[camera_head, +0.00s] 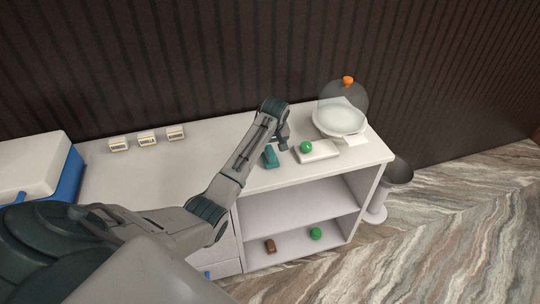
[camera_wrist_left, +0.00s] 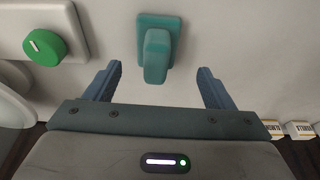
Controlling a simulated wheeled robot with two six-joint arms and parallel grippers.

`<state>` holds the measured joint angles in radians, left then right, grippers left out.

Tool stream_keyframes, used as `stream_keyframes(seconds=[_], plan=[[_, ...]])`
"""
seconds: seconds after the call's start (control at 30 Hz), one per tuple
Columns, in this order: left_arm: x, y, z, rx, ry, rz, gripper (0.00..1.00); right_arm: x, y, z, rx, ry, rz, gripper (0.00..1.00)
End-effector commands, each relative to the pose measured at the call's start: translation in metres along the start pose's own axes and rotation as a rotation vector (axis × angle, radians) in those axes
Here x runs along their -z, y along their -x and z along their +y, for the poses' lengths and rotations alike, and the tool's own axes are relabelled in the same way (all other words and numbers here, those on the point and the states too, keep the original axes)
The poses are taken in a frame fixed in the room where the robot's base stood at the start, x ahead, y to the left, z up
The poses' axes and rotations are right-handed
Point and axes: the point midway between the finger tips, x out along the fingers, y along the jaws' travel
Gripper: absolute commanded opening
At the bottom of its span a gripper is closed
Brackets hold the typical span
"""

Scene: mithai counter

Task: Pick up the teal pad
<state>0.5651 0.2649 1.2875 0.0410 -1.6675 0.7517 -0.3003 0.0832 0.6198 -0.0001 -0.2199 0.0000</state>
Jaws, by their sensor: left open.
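The teal pad (camera_head: 270,156) sits on the white counter, a flat base with a raised grip. It also shows in the left wrist view (camera_wrist_left: 157,50), at the top centre, standing between the lines of my fingers and just beyond their tips. My left gripper (camera_wrist_left: 160,78) is open and empty, with one finger on each side of the pad's raised grip. In the head view my left gripper (camera_head: 283,143) is just above the counter, close to the pad's right side. My right gripper is not in view.
A white block (camera_head: 318,154) with a green knob (camera_head: 306,147) is right of the pad. A domed dish (camera_head: 338,120) stands behind it. Several small labelled boxes (camera_head: 147,139) line the back left. A blue-and-white box (camera_head: 68,180) is far left. The shelf (camera_head: 290,215) below holds small items.

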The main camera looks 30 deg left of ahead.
Motion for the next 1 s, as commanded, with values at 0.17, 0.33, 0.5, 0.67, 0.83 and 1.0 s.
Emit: stream_keyframes(seconds=[0.17, 0.33, 0.5, 0.67, 0.83, 1.0], plan=[[0.001, -0.010, 0.002, 0.001, -0.001, -0.001, 0.76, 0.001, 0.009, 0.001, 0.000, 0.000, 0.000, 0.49], [0.004, -0.030, 0.005, 0.001, -0.001, -0.002, 0.76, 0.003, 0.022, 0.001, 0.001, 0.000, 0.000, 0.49], [0.003, -0.050, 0.005, -0.001, -0.001, 0.000, 0.76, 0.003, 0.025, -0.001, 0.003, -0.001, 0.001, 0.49], [0.003, -0.055, 0.005, -0.001, -0.001, 0.001, 0.76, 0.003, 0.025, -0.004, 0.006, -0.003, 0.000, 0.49], [0.003, -0.055, 0.005, -0.001, -0.001, 0.001, 0.70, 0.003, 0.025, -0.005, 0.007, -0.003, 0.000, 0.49], [0.003, -0.055, 0.005, -0.001, -0.001, 0.001, 0.37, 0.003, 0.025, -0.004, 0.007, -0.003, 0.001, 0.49]])
